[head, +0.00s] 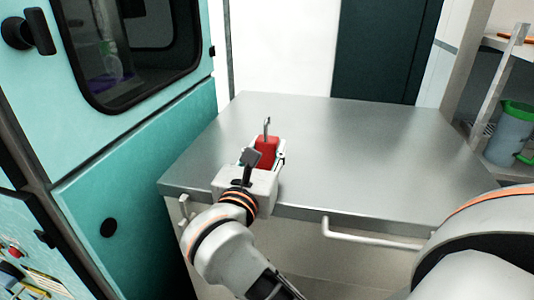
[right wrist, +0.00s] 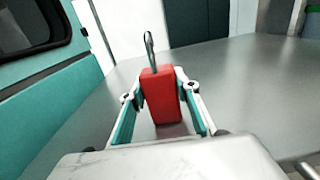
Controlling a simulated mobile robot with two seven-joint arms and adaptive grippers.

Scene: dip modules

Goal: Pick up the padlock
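The padlock (head: 267,153) has a red block-shaped body and a thin grey shackle pointing up. It is upright over the left part of the metal table. In the right wrist view the padlock (right wrist: 161,97) stands between the fingers, its shackle rising above them. My right gripper (head: 265,158) reaches in from the front edge. Its fingertips, also in the right wrist view (right wrist: 161,90), lie against both sides of the red body. I cannot tell whether the padlock's base touches the table. My left gripper is not in view.
The metal table (head: 370,150) is otherwise bare, with free room right of the padlock. A teal machine (head: 150,140) with a dark window stands close on the left. A handle rail (head: 370,238) runs along the table's front. A shelf at right holds a green-rimmed container (head: 508,135).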

